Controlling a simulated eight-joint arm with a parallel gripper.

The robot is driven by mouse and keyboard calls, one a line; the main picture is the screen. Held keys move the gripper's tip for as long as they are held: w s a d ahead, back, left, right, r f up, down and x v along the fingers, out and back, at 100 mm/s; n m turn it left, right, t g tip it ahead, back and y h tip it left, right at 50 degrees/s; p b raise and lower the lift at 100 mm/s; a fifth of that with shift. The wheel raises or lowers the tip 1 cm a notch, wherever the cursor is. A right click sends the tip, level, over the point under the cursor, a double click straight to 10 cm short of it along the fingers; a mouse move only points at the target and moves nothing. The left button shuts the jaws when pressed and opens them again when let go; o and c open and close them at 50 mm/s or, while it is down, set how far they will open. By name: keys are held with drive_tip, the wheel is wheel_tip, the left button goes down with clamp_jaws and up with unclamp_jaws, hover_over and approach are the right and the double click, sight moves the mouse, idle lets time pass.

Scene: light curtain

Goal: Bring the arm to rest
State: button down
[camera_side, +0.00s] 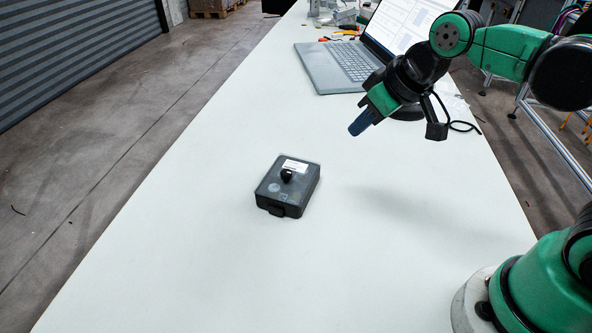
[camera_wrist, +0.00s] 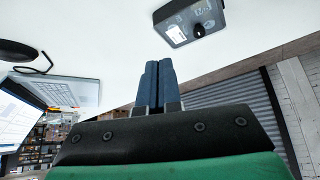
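My gripper (camera_side: 361,123) hangs in the air above the white table (camera_side: 200,280), behind and to the right of a dark grey box. In the wrist view its two blue fingers (camera_wrist: 157,84) lie side by side, closed together with nothing seen between them. The dark grey box (camera_side: 300,195) lies flat on the table, with a pale label and a black knob (camera_side: 287,175) on top. The box also shows at the top of the wrist view (camera_wrist: 177,27), apart from the fingertips.
An open laptop (camera_side: 340,67) stands behind my gripper, with a black cable (camera_side: 462,126) near it. Small tools and parts (camera_side: 345,32) lie at the table's far end. The table is clear around the box and in front. A grey shutter (camera_side: 70,55) stands beyond the floor at left.

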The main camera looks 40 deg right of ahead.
drive_tip(key=shift+s+d+f+m+t+h, duration=0.2)
drive_tip(key=shift+s+d+f+m, duration=0.15)
drive_tip(key=shift+s+d+m, duration=0.4)
drive_tip(key=shift+s+d+f+m+t+h, duration=0.3)
drive_tip(key=shift+s+d, duration=0.2)
drive_tip(key=shift+s, duration=0.4)
